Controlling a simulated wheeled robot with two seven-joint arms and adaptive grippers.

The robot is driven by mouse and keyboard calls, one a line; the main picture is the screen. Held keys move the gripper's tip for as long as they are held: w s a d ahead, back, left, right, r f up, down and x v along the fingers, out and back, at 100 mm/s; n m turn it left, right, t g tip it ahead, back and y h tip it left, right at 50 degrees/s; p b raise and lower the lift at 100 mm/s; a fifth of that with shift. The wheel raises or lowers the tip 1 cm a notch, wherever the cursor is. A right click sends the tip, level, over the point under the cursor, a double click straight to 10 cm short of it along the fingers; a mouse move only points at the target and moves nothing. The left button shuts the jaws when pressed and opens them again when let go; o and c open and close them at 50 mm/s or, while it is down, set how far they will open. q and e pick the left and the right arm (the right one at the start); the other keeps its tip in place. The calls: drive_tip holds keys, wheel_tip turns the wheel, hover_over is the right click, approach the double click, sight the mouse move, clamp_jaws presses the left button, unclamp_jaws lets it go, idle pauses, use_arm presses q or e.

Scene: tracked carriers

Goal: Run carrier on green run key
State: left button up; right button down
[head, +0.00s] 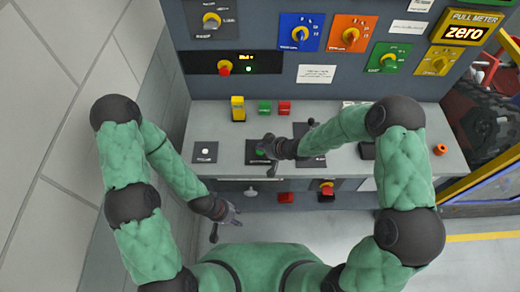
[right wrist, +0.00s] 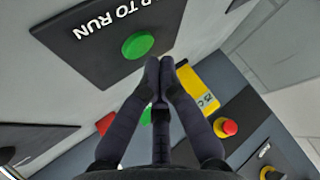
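The green run key (right wrist: 138,45) is a round green button on a black plate (right wrist: 85,38) lettered "TO RUN", of which part is cut off. In the head view that plate (head: 252,158) lies on the grey desk, with the key mostly hidden by my right gripper (head: 264,152). In the right wrist view the right gripper (right wrist: 160,65) has its fingertips together, with nothing seen between them, close beside the key; contact cannot be told. My left gripper (head: 225,225) hangs open and empty in front of the desk's left part. A red machine with dark running gear (head: 485,115) is partly seen at right.
A red mushroom button (head: 225,67) and several knobs sit on the upright panel. A plate with a white button (head: 206,151) is left of the key.

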sight(262, 153)
idle(0.3)
wheel_tip(262, 153, up, 5)
drive_tip(key=p, duration=0.4)
idle(0.4)
idle(1.9)
